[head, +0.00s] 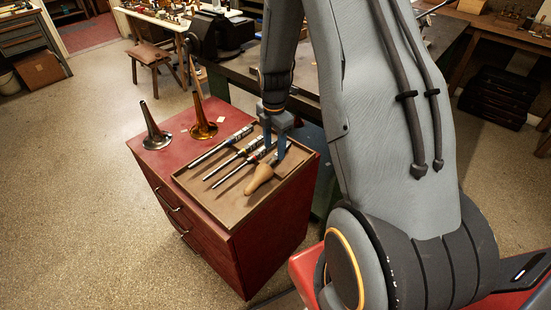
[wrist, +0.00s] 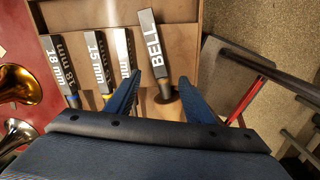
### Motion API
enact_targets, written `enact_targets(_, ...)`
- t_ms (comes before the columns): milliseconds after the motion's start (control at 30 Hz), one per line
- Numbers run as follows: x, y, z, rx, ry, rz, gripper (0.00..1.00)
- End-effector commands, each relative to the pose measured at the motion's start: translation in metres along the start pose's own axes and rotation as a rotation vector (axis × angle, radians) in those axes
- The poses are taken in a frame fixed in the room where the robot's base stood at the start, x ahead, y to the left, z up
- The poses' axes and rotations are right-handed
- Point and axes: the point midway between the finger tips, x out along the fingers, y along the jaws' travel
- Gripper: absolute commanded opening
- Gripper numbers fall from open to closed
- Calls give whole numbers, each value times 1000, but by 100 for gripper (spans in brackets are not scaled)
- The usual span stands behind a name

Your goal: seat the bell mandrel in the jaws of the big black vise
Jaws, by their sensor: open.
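The bell mandrel (head: 259,178) lies on the wooden tray, its tan tapered end toward the near side. In the wrist view its grey square shank (wrist: 151,42) reads BELL. My gripper (head: 276,148) is over the tray, pointing down at the shank end. Its fingers (wrist: 160,88) are spread, with the lower part of the shank showing between them and no clear grip. The tapered end is mostly hidden behind my gripper in the wrist view. A bulky black form (head: 229,30) at the far bench may be the vise; its jaws cannot be made out.
The tray (head: 223,212) sits on a red drawer cabinet (head: 190,228). Several labelled mandrels (wrist: 95,60) lie left of the bell mandrel in the wrist view. A silvery horn bell (head: 156,133) and a brass one (head: 203,128) stand beside the tray. Open floor (head: 75,190) lies left.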

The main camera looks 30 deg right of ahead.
Motion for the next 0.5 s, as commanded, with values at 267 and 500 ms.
enact_targets(267,30,-1,3,0,1,-2,48)
enact_targets(500,39,0,4,1,0,0,48)
